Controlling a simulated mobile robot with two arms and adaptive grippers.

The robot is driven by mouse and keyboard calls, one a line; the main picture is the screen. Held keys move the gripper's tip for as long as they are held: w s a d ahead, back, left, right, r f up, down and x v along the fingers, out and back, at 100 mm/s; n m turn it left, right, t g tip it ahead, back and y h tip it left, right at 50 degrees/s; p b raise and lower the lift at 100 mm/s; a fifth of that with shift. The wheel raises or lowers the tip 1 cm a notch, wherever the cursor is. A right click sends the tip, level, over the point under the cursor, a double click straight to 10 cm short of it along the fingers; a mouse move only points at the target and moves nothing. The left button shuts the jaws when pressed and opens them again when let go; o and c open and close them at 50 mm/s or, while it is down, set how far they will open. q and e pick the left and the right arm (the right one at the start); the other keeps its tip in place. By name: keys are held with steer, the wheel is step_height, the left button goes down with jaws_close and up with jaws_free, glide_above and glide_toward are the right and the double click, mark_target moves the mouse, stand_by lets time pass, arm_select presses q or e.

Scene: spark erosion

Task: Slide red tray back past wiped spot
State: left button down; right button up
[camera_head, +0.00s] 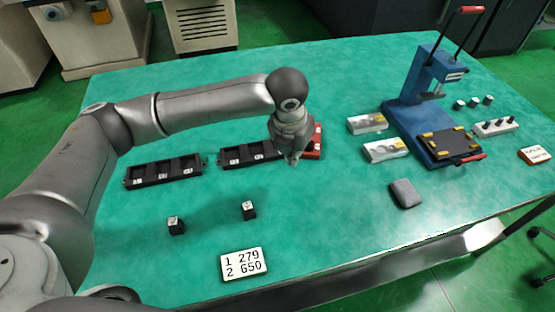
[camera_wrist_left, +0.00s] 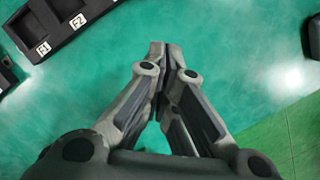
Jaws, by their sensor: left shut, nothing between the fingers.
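The red tray (camera_head: 316,152) lies on the green table, largely hidden behind my left gripper and wrist in the head view. Only its right part shows, with a small white label. My left gripper (camera_head: 293,161) points down in front of the red tray's near left side. Its fingers are shut and empty; they also show closed together in the left wrist view (camera_wrist_left: 166,48). I cannot tell whether they touch the tray. The red tray is not recognisable in the wrist view. No wiped spot stands out clearly. My right gripper is not in view.
Black three-slot trays (camera_head: 163,172) lie left of the red tray. Two small black blocks (camera_head: 249,210) and a number card (camera_head: 244,265) lie nearer. A grey pad (camera_head: 405,193), white boxes (camera_head: 384,149) and a blue press (camera_head: 428,80) stand right. The table's front middle is mostly clear.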

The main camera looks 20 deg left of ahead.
mark_target(304, 165)
arm_select(q)
steer(key=x, duration=0.4)
steer(key=shift+w+d+f, duration=0.1)
steer(key=shift+d+f, duration=0.2)
steer(key=shift+d, duration=0.05)
steer(key=x, duration=0.5)
steer(key=shift+a+f, duration=0.1)
steer(key=shift+f, duration=0.15)
steer(key=w, duration=0.2)
steer(key=shift+w+r+p, duration=0.25)
steer(key=shift+p, duration=0.05)
steer(key=shift+w+d, duration=0.25)
steer(key=shift+w, duration=0.55)
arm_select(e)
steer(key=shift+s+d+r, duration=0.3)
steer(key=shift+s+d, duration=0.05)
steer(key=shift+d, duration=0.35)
